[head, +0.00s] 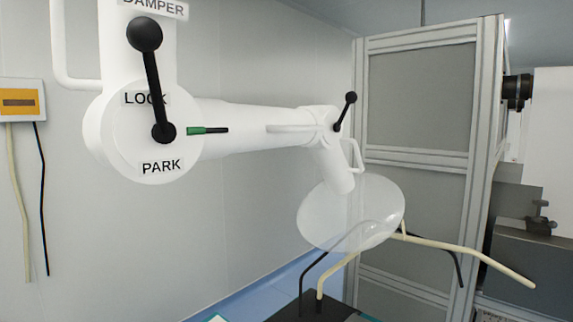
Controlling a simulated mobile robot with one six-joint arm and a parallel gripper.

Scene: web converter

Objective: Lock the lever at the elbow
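A white jointed arm (240,124) with a clear round hood (350,214) crosses the head view. Its near round joint (110,127) carries a black ball-ended lever (154,85). This lever points up from its hub, its knob below the DAMPER label (150,4). It covers part of the LOCK label (135,98); the PARK label (161,167) is below the hub. A smaller black lever (345,110) tilts up and right at the far joint (318,117). The labels do not show which joint is the elbow. My gripper is not in view.
A green-and-black pin (207,130) points right beside the near hub. A grey framed cabinet (418,100) stands behind the hood. Black and cream tubes (470,252) spread below the hood. A yellow-and-white box (20,100) with hanging cables is on the left wall.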

